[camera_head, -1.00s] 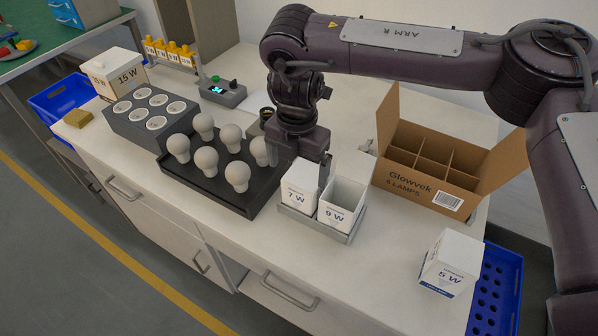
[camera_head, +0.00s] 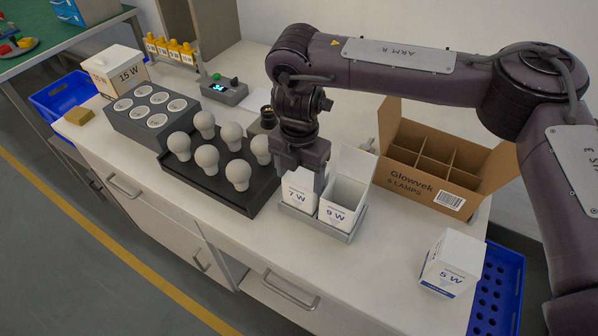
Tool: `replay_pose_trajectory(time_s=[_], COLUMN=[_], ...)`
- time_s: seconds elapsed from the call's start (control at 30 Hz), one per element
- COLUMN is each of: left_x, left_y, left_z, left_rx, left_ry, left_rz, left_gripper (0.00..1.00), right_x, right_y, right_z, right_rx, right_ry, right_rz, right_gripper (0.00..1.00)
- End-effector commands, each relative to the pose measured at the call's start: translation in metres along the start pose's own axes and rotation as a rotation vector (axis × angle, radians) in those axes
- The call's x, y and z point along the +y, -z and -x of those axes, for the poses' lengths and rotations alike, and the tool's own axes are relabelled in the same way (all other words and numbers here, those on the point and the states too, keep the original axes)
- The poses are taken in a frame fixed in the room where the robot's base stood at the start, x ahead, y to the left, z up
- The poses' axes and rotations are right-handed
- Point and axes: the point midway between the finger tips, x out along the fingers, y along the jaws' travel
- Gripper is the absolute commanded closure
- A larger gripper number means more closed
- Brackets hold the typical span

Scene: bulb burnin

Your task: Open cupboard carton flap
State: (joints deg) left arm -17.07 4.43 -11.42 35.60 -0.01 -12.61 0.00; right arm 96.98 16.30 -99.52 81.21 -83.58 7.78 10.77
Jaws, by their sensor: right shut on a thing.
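The white 7 W carton (camera_head: 296,196) and the white 9 W carton (camera_head: 336,212) stand upright side by side in a grey tray (camera_head: 314,226). The 9 W carton is open at the top, and a white flap (camera_head: 353,166) stands up at its back. My right gripper (camera_head: 305,184) points down over the 7 W carton and is shut on it. The gripper hides that carton's top. My left gripper is not in view.
A black tray (camera_head: 247,205) with several bulbs (camera_head: 207,158) is left of the cartons. An open brown Glowvek box (camera_head: 413,187) stands behind right. A white 5 W carton (camera_head: 450,262) is near the right edge. Bare worktop (camera_head: 375,262) lies in front.

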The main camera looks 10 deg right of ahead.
Motion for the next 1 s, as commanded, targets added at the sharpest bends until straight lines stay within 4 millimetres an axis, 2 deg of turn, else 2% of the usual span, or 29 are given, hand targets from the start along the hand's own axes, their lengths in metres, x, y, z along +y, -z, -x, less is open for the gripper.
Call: replay_pose_trajectory(time_s=[0.2, 0.37, 0.73, 1.0], left_x=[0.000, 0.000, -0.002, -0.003], left_y=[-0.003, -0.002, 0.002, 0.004], left_z=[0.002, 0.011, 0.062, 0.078], left_rx=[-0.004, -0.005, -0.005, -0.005], left_ry=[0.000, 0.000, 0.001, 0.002], left_rz=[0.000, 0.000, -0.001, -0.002], left_gripper=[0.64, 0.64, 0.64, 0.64], right_x=[0.000, 0.000, 0.000, 0.001], right_y=[0.000, -0.002, -0.012, -0.021], right_z=[0.001, 0.006, 0.027, 0.030], right_rx=[0.006, 0.044, 0.293, 0.439], right_ry=[0.000, 0.000, 0.000, 0.000], right_rz=[0.000, -0.003, -0.005, -0.001], right_gripper=[0.72, 0.72, 0.72, 0.72])
